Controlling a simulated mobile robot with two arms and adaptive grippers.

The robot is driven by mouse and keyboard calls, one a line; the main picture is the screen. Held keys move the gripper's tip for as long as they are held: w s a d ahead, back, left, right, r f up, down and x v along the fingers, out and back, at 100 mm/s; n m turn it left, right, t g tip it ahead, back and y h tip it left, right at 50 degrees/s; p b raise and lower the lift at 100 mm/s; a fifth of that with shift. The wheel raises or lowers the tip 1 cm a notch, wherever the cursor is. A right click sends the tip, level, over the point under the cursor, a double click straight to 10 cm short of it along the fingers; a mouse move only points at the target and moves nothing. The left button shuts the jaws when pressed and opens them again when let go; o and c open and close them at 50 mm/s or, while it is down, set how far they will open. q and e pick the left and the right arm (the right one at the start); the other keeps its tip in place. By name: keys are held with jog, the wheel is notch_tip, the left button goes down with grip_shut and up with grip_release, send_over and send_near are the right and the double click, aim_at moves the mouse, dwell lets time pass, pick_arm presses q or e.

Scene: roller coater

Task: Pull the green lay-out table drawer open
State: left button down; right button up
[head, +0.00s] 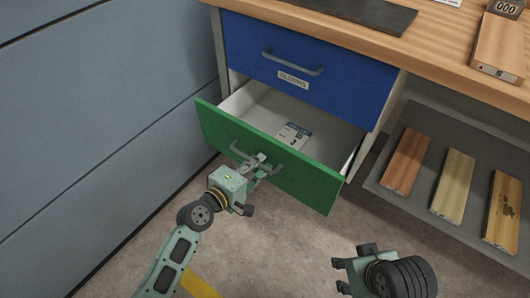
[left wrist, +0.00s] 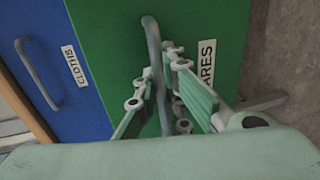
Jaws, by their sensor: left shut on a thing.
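The green drawer (head: 312,183) under the lay-out table is pulled out, with its white inside showing in the head view. A card (head: 292,135) with print lies in it. My left gripper (head: 258,163) is shut on the grey bar handle of the green drawer. In the left wrist view the handle (left wrist: 152,45) runs between the fingers (left wrist: 158,95), beside a label ending in "ARES" (left wrist: 206,65). My right gripper (head: 352,268) is low at the front right, apart from the drawer; its fingers are partly seen and its opening is unclear.
A blue drawer (head: 340,85) labelled "CLOTHS" is shut above. The wooden table top (head: 440,45) bears a dark mat (head: 365,12) and a board (head: 500,45). A grey shelf (head: 405,195) at right holds several wooden boards.

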pick_arm(q)
jog(key=f+v, duration=0.1)
jog(key=v, duration=0.6)
jog(key=shift+f, duration=0.25)
jog(key=shift+s+a, duration=0.15)
jog(key=c, duration=2.1)
grip_release()
jog(key=v, duration=1.2)
